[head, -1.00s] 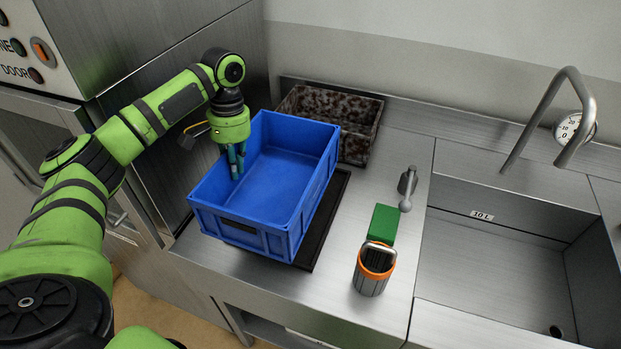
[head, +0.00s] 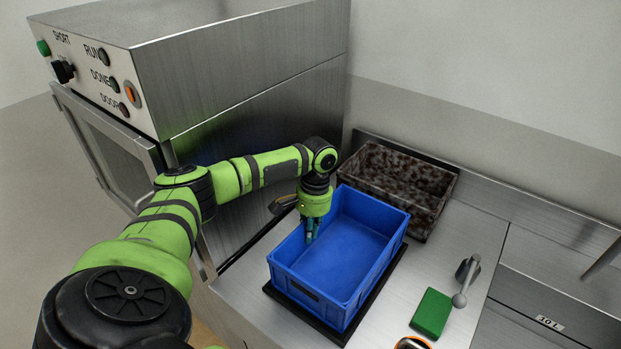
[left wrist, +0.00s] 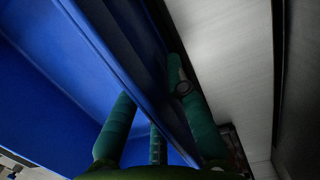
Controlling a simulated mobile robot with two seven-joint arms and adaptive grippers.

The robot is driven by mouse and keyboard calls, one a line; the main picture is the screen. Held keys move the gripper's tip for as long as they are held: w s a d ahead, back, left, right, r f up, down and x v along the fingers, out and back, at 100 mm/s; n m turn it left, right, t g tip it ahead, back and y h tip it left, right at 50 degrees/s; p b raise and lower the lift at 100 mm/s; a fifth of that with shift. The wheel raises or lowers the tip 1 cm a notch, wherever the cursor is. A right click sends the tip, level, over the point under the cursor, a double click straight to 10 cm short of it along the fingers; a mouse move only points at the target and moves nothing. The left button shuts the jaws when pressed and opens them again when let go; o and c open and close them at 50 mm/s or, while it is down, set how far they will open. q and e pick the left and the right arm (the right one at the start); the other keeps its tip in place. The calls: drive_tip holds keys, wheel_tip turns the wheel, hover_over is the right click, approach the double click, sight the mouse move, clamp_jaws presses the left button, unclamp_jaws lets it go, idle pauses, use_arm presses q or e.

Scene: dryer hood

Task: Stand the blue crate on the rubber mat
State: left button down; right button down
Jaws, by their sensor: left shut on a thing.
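The blue crate (head: 345,245) is upright and empty, over the dark rubber mat (head: 304,313) on the steel counter in the head view. A dark strip of the mat shows along the crate's front and right sides. The crate's underside is hidden, so a small gap beneath it cannot be ruled out. My left gripper (head: 309,238) is shut on the crate's left wall, with fingers inside and outside it. The left wrist view shows the blue wall (left wrist: 60,75) running between the teal fingers (left wrist: 155,125). My right gripper is not in view.
A mottled dark bin (head: 400,180) stands behind the crate. A dryer-like steel machine (head: 235,80) with buttons is at left. A green block (head: 431,313), a small lever (head: 467,275) and an orange-rimmed container (head: 412,343) are at right. Clear counter lies between them and the mat.

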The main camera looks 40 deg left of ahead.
use_arm(q)
drive_tip(key=shift+w+f, duration=0.1)
drive_tip(key=shift+f, duration=0.25)
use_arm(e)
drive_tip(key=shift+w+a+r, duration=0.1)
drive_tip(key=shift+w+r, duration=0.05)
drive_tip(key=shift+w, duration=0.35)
use_arm(q)
drive_tip(key=shift+f, duration=0.1)
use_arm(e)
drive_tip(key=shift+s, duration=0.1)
use_arm(q)
drive_tip(key=c, duration=1.3)
unclamp_jaws()
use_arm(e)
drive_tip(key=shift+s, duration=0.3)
